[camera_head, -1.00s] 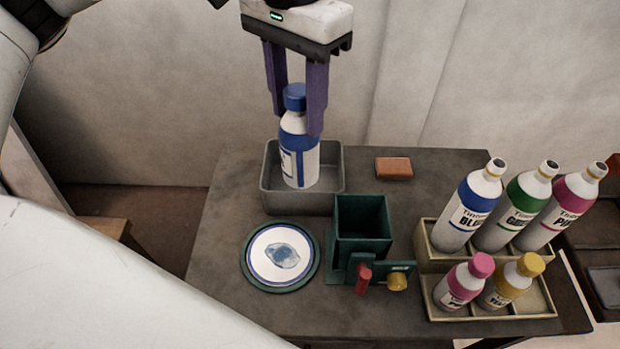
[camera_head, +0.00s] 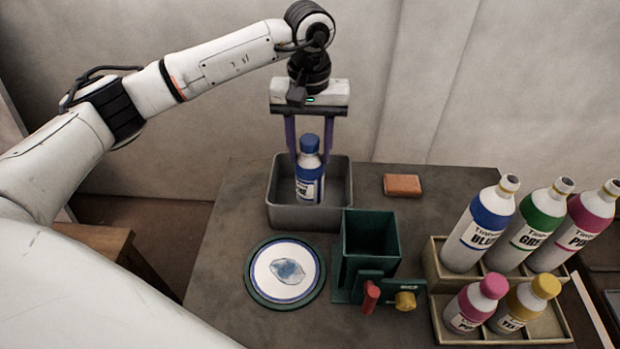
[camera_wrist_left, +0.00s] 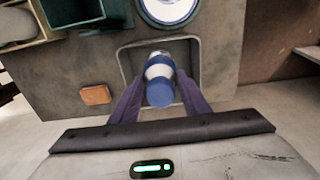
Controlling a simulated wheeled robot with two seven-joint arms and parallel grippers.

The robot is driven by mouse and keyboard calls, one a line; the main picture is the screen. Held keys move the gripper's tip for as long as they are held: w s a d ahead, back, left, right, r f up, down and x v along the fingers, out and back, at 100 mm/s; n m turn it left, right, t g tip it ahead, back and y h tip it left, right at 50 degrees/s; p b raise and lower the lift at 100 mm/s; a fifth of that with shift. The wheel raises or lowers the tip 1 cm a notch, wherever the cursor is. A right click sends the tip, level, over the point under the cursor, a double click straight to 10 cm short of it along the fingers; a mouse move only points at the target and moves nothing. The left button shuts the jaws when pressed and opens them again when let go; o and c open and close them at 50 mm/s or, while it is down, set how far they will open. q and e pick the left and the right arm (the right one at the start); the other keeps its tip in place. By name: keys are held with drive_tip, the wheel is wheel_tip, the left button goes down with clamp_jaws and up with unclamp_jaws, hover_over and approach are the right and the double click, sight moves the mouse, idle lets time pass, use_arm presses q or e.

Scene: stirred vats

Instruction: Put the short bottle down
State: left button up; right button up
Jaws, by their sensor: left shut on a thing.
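The short bottle (camera_head: 309,184) is white with a blue cap and blue label bands. It stands upright inside or just over the grey tray (camera_head: 290,216); I cannot tell whether its base touches the tray floor. My left gripper (camera_head: 309,160) comes from above, its two purple fingers shut on the bottle at either side. In the left wrist view the bottle's blue cap (camera_wrist_left: 160,95) sits between the fingers (camera_wrist_left: 158,98), with the tray rim (camera_wrist_left: 125,62) around it. My right gripper is not in view.
A dark green square vat (camera_head: 370,240) with red and yellow fittings stands right of the tray. A plate (camera_head: 286,298) lies in front. An orange block (camera_head: 402,185) lies behind right. A rack (camera_head: 440,262) holds several bottles. Bare table lies around the block.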

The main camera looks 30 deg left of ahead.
sight(309, 171)
use_arm(q)
wheel_tip(309, 171, down, 6)
drive_tip(key=shift+r+p, duration=0.15)
drive_tip(key=shift+p, duration=0.2)
drive_tip(key=shift+f, duration=0.25)
drive_tip(key=o, duration=1)
drive_tip(key=shift+o, duration=0.2)
